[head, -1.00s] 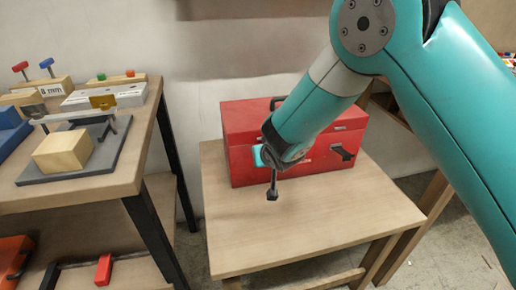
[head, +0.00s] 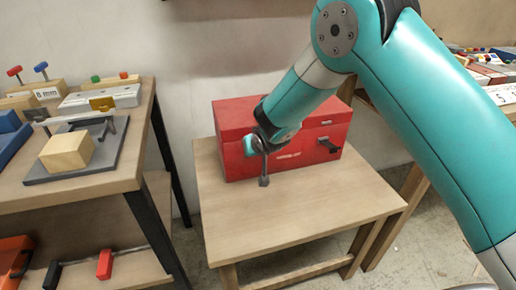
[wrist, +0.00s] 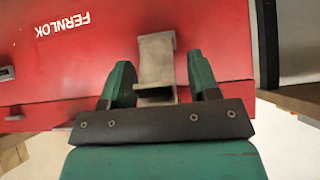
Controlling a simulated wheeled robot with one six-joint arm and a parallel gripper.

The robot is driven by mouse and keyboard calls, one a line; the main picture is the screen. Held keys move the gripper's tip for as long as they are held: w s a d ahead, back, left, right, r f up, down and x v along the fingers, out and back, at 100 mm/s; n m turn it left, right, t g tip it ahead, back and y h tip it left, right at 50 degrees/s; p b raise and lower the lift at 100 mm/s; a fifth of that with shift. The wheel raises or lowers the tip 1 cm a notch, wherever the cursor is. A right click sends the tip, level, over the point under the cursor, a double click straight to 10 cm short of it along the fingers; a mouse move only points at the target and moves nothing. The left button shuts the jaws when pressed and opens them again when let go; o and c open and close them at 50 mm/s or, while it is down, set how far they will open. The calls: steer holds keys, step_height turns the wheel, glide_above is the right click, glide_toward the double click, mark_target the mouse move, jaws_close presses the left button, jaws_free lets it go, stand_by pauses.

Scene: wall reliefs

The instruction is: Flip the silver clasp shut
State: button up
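A red toolbox (head: 235,120) stands on a small wooden table. The silver clasp (wrist: 155,62) shows on its front in the wrist view as a bent metal piece. My gripper (wrist: 160,72) is open, with one teal finger on each side of the clasp and a visible gap to each. Whether it touches the clasp in depth I cannot tell. In the head view, my gripper (head: 262,146) is at the left part of the box front and hides the clasp's upper area. A dark bar with a thick end (head: 264,172) sticks out below it.
A black latch lever (head: 332,146) sticks out at the right of the box front. The wooden table (head: 290,218) is bare in front of the box. A workbench (head: 85,192) with blocks and fixtures stands at the left. Another bench (head: 490,75) is at the right, behind my arm.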

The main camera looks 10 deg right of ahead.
steer(key=p+v, duration=0.1)
steer(key=v, duration=1.6)
steer(key=shift+r, duration=0.2)
steer(key=shift+s+r, duration=0.1)
steer(key=shift+s, duration=0.05)
